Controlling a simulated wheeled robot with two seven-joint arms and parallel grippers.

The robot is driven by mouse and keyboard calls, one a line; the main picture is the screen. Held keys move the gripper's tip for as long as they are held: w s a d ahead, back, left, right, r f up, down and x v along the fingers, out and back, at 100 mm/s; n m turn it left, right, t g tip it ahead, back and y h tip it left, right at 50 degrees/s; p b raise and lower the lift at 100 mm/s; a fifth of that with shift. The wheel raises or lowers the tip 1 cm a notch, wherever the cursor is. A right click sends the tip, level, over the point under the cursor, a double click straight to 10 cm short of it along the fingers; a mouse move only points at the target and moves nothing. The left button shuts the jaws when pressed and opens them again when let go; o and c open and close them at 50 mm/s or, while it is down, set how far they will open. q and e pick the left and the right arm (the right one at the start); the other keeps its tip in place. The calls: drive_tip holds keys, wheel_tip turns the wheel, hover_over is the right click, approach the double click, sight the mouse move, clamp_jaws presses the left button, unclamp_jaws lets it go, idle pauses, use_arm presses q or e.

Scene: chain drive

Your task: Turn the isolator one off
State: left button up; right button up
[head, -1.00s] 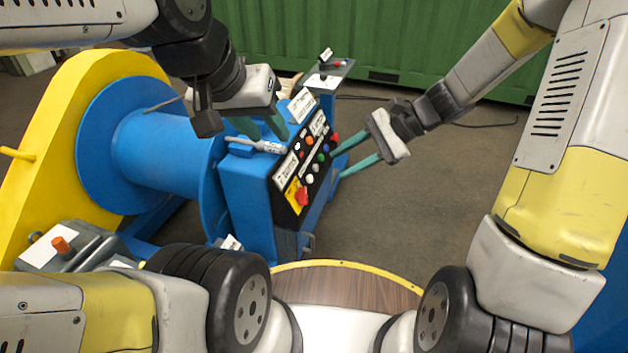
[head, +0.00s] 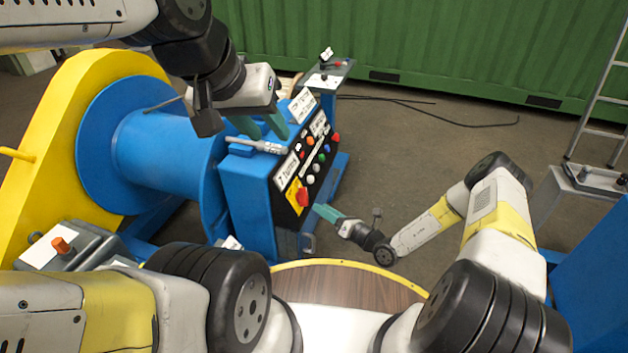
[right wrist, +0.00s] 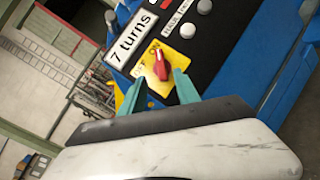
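A red rotary knob (head: 303,196) on a yellow plate (head: 292,190) sits at the near lower end of the blue cabinet's sloping black panel. I take it for the isolator; no number is readable on it. In the right wrist view the red knob (right wrist: 160,66) stands just beyond and between my fingertips, its narrow handle pointing roughly up the picture. My right gripper (head: 319,209) is open close in front of the knob; contact cannot be told. My left gripper (head: 262,130) looks open above the cabinet top, beside a grey cylindrical tool (head: 262,146).
Several coloured buttons (head: 317,168) and white label plates, one reading "7 turns" (right wrist: 131,40), lie near the knob. A blue drum with a yellow flange (head: 88,68) stands left. A grey box with an orange knob (head: 61,245) is near left. Open floor lies right of the cabinet.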

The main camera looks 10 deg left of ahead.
sight(307, 200)
drive_tip(key=x, duration=0.7)
drive_tip(key=shift+w+a+f, duration=0.2)
drive_tip(key=shift+a+f, duration=0.05)
drive_tip(key=shift+a, duration=0.05)
clamp_jaws()
